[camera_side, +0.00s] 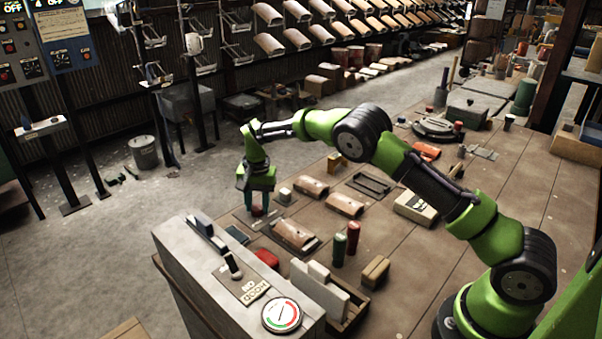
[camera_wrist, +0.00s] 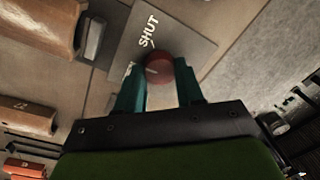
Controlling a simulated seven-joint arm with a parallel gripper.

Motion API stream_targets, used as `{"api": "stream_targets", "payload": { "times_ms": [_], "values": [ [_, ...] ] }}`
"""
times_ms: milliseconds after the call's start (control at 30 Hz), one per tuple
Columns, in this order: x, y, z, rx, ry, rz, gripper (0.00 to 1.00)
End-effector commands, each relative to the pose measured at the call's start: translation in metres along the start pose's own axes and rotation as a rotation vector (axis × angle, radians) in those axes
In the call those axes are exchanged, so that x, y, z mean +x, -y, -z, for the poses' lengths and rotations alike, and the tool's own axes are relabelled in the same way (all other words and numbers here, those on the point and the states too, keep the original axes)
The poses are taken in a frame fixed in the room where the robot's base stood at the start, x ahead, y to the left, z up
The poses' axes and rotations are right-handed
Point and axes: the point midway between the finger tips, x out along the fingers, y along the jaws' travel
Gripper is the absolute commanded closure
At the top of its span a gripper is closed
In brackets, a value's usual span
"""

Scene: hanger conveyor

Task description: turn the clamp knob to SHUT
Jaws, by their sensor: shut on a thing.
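The clamp knob (camera_wrist: 158,66) is a small round red knob on a grey plate (camera_wrist: 190,45) that bears the word SHUT (camera_wrist: 148,31). A short pale tick runs from the word towards the knob. I cannot clearly tell which way the knob points. My gripper (camera_wrist: 160,88) is shut on the knob, with a teal finger on each side of it. In the side view my gripper (camera_side: 257,202) points down at the far left edge of the table, with the red knob (camera_side: 257,211) between its fingertips.
A brown curved piece (camera_side: 295,234) lies in a dark holder right of the plate. Similar pieces (camera_side: 312,187) lie farther back. A grey console with a round gauge (camera_side: 282,315) stands in front. Green (camera_side: 339,249) and red (camera_side: 353,237) cylinders stand on the table.

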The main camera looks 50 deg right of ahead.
Motion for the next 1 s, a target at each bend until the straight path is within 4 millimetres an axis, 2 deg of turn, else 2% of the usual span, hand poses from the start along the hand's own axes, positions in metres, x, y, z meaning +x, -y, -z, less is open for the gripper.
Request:
{"api": "stream_targets", "payload": {
  "times_ms": [600,1000],
  "values": [
    [-0.0012,-0.0008,-0.0009,0.573,-0.032,0.001,0.93],
    [-0.0011,-0.0011,-0.0013,0.823,-0.045,0.001,0.93]
  ]
}}
